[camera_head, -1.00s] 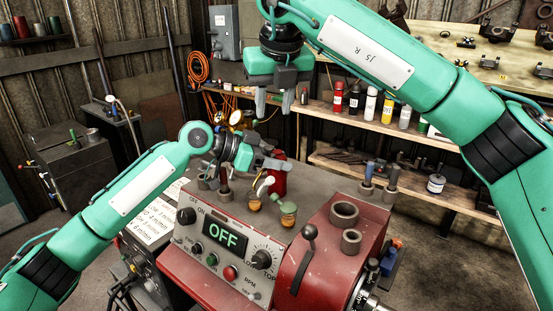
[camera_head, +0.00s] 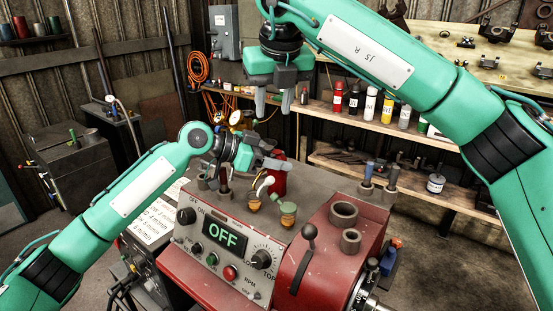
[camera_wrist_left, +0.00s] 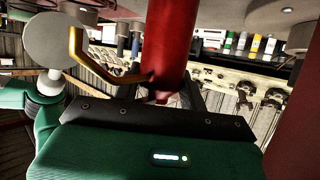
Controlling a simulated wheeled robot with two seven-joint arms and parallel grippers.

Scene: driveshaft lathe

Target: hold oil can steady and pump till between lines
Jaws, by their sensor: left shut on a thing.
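The red oil can (camera_head: 279,182) stands on top of the lathe headstock, partly hidden behind my left gripper. My left gripper (camera_head: 272,164) is shut on the can. In the left wrist view the can's red body (camera_wrist_left: 172,45) rises from between the fingers, with a curved brass-coloured rod (camera_wrist_left: 92,66) beside it. Two small cups with amber contents, one on the left (camera_head: 254,204) and one with a green top (camera_head: 288,213), stand in front of the can. Any level lines are too small to read. My right gripper (camera_head: 274,103) hangs above and behind the can, open and empty, fingers down.
The lathe's control panel (camera_head: 226,240) reads OFF. Grey rings (camera_head: 344,213) and a lever (camera_head: 309,233) are on the red housing to the right. Behind, a wooden shelf (camera_head: 330,123) holds several bottles.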

